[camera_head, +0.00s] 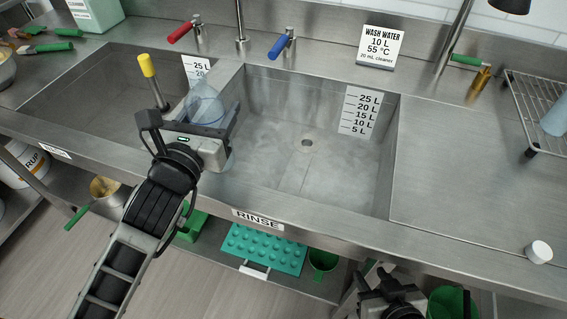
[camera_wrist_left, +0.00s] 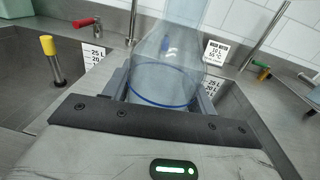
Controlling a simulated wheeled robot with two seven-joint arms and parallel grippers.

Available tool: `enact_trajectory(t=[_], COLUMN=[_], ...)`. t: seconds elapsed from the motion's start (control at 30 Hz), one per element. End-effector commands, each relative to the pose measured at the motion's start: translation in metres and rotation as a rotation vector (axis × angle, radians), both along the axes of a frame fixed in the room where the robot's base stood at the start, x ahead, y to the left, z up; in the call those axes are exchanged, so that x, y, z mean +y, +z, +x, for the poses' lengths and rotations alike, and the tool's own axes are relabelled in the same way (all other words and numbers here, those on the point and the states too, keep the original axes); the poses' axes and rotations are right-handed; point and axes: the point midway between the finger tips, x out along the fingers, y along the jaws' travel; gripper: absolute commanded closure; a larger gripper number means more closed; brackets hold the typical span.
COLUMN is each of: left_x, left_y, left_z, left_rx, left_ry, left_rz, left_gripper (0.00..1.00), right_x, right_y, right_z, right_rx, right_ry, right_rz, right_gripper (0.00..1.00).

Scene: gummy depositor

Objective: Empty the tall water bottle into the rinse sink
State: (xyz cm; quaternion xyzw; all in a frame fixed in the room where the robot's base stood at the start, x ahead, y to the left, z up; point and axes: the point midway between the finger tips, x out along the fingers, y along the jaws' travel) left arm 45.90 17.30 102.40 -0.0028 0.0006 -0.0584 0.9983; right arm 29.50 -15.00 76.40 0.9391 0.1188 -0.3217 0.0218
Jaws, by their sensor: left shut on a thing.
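The tall water bottle (camera_head: 206,103) is clear, with a blue ring visible in the left wrist view (camera_wrist_left: 165,85). My left gripper (camera_head: 197,125) is shut around its body. The bottle stands roughly upright, leaning slightly, in front of the divider and the left part of the rinse sink. The gripper hides much of it, and I cannot tell its water level. The rinse sink (camera_head: 300,170) is the right basin, with a RINSE label on its front and a drain in its floor. My right gripper (camera_head: 388,285) is low at the bottom edge; its fingers are unclear.
The left basin (camera_head: 110,90) holds a yellow-topped standpipe (camera_head: 148,66). Red (camera_head: 181,32) and blue (camera_head: 278,46) tap handles stand behind. A white cap (camera_head: 538,252) lies on the right counter (camera_head: 470,180). A wire rack (camera_head: 530,105) is at the far right. The rinse sink's middle is clear.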

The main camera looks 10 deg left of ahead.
Motion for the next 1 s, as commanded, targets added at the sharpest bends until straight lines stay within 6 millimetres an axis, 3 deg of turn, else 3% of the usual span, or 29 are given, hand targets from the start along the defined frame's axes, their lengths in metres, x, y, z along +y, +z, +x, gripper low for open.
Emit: enact_trajectory(t=[0.3,0.67,1.0], left_x=[0.001,0.001,-0.003], left_y=[0.034,0.050,0.048], left_z=[0.000,-0.002,-0.041], left_rx=[0.000,0.002,0.005], left_ry=[0.003,0.003,0.002], left_rz=[0.005,0.005,0.005], left_gripper=[0.84,0.84,0.84], right_x=[0.000,0.000,-0.002], right_y=[0.031,0.025,0.021], right_z=[0.001,0.002,0.001], right_rx=[-0.003,-0.009,-0.003], right_ry=[0.001,0.001,-0.001], right_rz=[0.001,-0.001,-0.005], right_gripper=[0.64,0.64,0.64])
